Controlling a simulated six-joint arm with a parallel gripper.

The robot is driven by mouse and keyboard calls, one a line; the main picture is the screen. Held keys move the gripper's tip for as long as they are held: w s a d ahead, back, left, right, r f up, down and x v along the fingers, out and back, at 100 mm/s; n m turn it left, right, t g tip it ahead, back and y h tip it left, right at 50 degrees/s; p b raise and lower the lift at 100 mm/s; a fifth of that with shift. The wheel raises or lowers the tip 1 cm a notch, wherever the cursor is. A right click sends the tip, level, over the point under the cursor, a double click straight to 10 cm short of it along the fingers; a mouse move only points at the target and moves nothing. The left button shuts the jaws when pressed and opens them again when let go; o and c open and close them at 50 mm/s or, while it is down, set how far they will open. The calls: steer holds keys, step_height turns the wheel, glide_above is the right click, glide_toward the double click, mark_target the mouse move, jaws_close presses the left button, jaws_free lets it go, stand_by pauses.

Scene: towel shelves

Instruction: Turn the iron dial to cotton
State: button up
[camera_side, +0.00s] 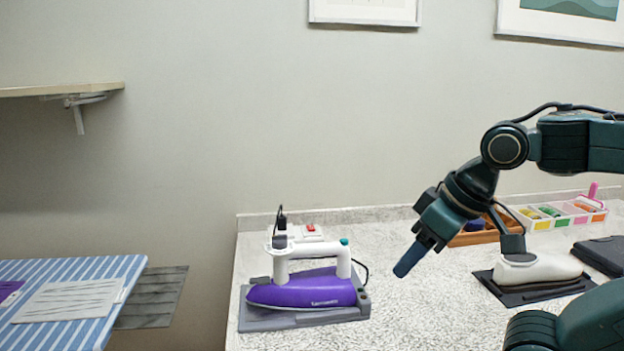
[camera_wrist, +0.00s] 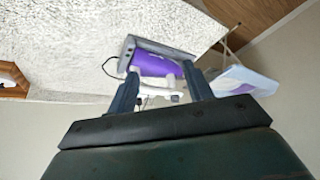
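A purple iron (camera_side: 305,290) with a white handle (camera_side: 310,252) lies on a grey rest (camera_side: 282,321) at the left end of the speckled counter. A small teal knob (camera_side: 344,241) sits at the handle's right end; I cannot tell whether it is the dial. No dial setting is readable. My gripper (camera_side: 408,262) hangs above the counter, to the right of the iron and apart from it, pointing down-left. In the wrist view the two fingers (camera_wrist: 159,72) are spread with nothing held. The iron's purple body (camera_wrist: 157,62) shows beyond the gap between them.
A white device (camera_side: 538,268) on a dark pad stands right of my gripper. A wooden tray (camera_side: 474,238) and a white divided box (camera_side: 560,215) stand behind. A striped ironing board (camera_side: 75,270) is at left, with a wall shelf (camera_side: 60,90) above it. Bare counter separates iron and device.

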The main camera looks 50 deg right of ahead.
steer(key=w+r+m+g, duration=0.1)
steer(key=w+r+m, duration=0.4)
steer(key=w+m, duration=0.15)
step_height(320, 180, up, 3)
steer(key=m+g, duration=0.4)
steer(key=m, duration=1.6)
glide_above(280, 240)
steer(key=shift+w+d+r+n, duration=0.1)
steer(key=shift+w+n, duration=0.1)
steer(key=shift+n, duration=0.05)
steer(key=shift+f, duration=6.9)
steer(key=c, duration=1)
